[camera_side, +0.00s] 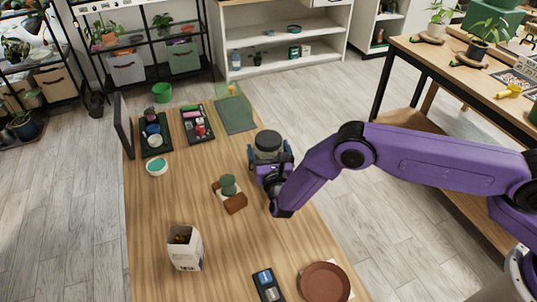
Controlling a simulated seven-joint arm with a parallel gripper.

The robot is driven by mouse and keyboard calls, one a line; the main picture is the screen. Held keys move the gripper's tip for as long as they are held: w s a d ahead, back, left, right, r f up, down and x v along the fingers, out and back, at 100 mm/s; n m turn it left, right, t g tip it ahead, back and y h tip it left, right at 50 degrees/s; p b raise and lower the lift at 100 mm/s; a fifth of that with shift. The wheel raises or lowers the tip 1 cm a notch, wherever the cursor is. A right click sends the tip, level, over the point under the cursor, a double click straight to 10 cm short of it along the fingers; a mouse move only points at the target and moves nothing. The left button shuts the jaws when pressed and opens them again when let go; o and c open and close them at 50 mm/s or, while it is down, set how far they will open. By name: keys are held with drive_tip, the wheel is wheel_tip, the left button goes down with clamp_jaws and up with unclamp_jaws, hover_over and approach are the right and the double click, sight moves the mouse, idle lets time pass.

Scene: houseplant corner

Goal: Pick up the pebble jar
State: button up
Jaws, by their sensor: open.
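A round jar with a dark grey top (267,140) and a paler body stands on the wooden table, right of the table's middle; I take it to be the pebble jar. My gripper (269,157) is low at the jar's near side, its fingers open with one on the left and one on the right of the jar. The gripper body hides the jar's lower part. I cannot tell whether the fingers touch it.
A green-topped item (229,185) and a brown block (235,204) lie left of my gripper. A white carton (185,248), terracotta saucer (325,282) and dark case (268,285) are nearer. Trays (157,152) (211,138) and a teal-topped bowl (157,167) are farther left.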

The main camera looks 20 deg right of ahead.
drive_tip(key=c, duration=1.1)
drive_tip(key=shift+w+r, duration=0.1)
drive_tip(key=shift+r, duration=0.05)
drive_tip(key=shift+c, duration=1.4)
